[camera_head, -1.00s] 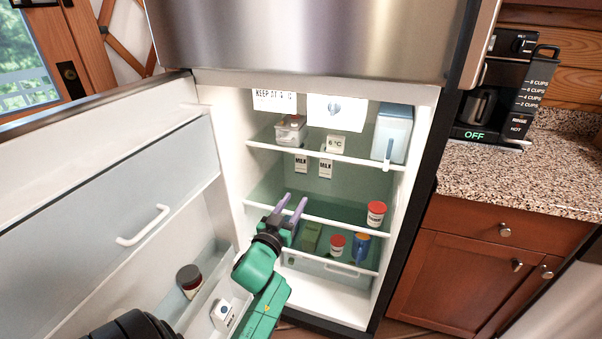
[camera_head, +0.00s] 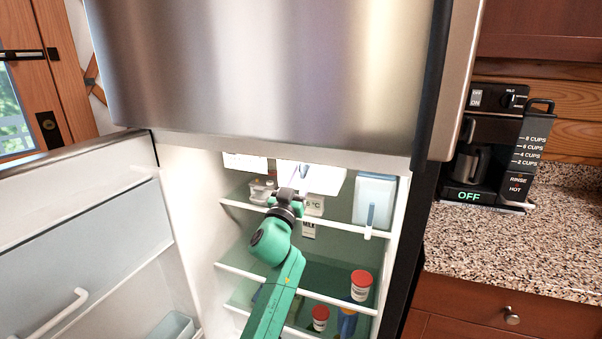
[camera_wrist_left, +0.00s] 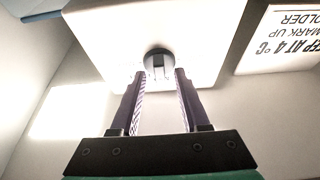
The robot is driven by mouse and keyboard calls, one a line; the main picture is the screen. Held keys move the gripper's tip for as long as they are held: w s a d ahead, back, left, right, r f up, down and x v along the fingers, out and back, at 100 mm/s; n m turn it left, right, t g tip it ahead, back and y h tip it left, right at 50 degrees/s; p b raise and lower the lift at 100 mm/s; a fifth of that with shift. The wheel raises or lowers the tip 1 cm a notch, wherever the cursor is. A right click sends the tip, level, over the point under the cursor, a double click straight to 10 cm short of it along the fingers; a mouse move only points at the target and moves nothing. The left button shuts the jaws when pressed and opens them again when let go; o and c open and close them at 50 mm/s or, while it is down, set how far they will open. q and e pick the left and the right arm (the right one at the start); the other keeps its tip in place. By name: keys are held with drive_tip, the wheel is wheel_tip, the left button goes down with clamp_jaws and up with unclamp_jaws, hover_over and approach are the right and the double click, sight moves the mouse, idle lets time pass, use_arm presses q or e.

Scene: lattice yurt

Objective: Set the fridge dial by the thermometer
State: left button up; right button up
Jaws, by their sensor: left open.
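The white control box (camera_head: 328,180) hangs at the top inside the open fridge. Its round grey dial (camera_wrist_left: 158,62) shows in the wrist view, with a raised grip across it; in the head view my gripper hides it. My left gripper (camera_head: 298,178) is open at the box. In the wrist view its fingertips (camera_wrist_left: 158,74) lie on either side of the dial; I cannot tell whether they touch it. The thermometer (camera_head: 315,205) on the upper shelf reads 6 °C, its left part covered by my gripper. My right gripper is not in view.
A sign (camera_wrist_left: 285,42) beside the box says keep at 4 °C. A clear container (camera_head: 262,190) and a blue-white box (camera_head: 374,200) flank the thermometer on the upper shelf (camera_head: 340,224). A red-lidded jar (camera_head: 361,285) stands lower. The fridge door (camera_head: 80,240) is open at left.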

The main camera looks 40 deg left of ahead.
use_arm(q)
drive_tip(key=shift+s+r, duration=0.1)
drive_tip(key=shift+s, duration=0.05)
clamp_jaws()
drive_tip(key=shift+m, duration=0.4)
drive_tip(key=m+h+p, duration=0.1)
drive_tip(key=m+h, duration=0.1)
drive_tip(key=m, duration=0.1)
drive_tip(key=m+h+p, duration=0.1)
drive_tip(key=m, duration=0.3)
drive_tip(key=shift+r+t+h+p, duration=0.1)
drive_tip(key=shift+t+h+p, duration=0.2)
drive_tip(key=shift+h+p, duration=0.1)
drive_tip(key=shift+m+h+p, duration=0.9)
drive_tip(key=shift+m+h, duration=0.2)
drive_tip(key=shift+m, duration=1.2)
unclamp_jaws()
drive_tip(key=shift+f, duration=0.2)
